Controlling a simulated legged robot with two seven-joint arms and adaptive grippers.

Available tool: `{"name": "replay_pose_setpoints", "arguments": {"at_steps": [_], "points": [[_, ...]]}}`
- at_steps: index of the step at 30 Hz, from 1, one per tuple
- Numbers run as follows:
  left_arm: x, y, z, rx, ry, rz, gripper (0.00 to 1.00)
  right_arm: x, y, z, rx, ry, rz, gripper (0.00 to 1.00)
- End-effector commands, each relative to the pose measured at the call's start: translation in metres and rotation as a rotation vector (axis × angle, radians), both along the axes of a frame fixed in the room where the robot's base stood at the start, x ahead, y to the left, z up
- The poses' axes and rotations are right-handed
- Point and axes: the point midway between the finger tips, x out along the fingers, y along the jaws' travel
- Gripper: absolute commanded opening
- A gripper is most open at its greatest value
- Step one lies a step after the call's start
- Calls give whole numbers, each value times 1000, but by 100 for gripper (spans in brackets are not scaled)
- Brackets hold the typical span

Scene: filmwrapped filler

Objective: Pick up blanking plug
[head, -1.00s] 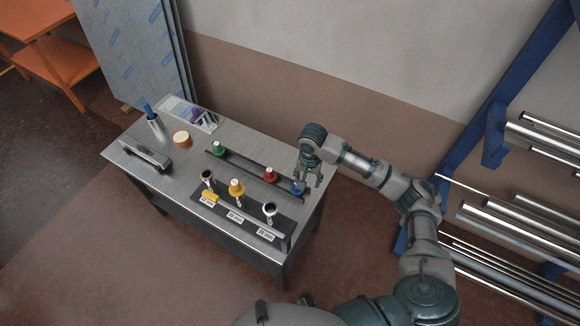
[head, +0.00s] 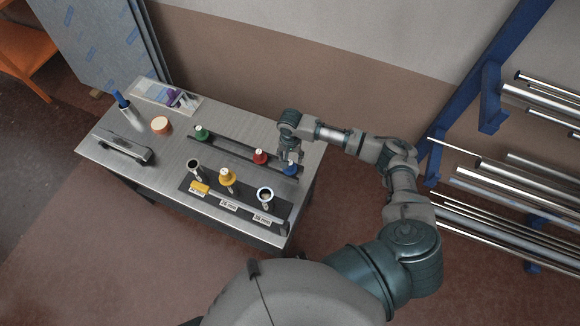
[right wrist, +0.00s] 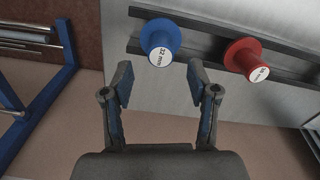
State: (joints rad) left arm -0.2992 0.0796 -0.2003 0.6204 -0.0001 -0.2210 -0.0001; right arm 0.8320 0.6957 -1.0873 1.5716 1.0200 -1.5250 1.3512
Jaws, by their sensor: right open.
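The blue blanking plug (head: 291,170) stands in the dark rail at its right end. In the right wrist view the blue plug (right wrist: 161,38), its white cap marked "32 mm", lies just beyond the fingertips, roughly centred between them. My right gripper (head: 288,157) is open and empty at the blue plug; its fingers (right wrist: 158,78) do not visibly touch it. A red plug (head: 260,157) is beside it, also in the wrist view (right wrist: 244,57). A green plug (head: 201,132) is at the rail's left end. A yellow plug (head: 227,177) sits on the middle tube end. My left gripper is out of view.
The metal table (head: 120,167) also bears two open tube ends, left (head: 194,164) and right (head: 265,194), on a labelled dark base. A cup with a blue item (head: 122,105), a round wooden piece (head: 161,125) and a grey tool (head: 125,147) stand left. A blue pipe rack (head: 491,100) is at right.

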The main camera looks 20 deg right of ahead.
Motion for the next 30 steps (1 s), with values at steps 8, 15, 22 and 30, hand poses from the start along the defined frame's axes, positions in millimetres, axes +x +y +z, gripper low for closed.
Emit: {"name": "replay_pose_setpoints", "arguments": {"at_steps": [8,15,22,30], "points": [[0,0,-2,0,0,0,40,-1,1,-35,-3,2,1,59],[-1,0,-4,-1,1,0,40,-1,0,-54,-1,1,1,59],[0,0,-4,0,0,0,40,-1,0,-54,-1,-1,1,42],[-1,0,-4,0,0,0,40,-1,0,-54,-1,1,1,0]]}}
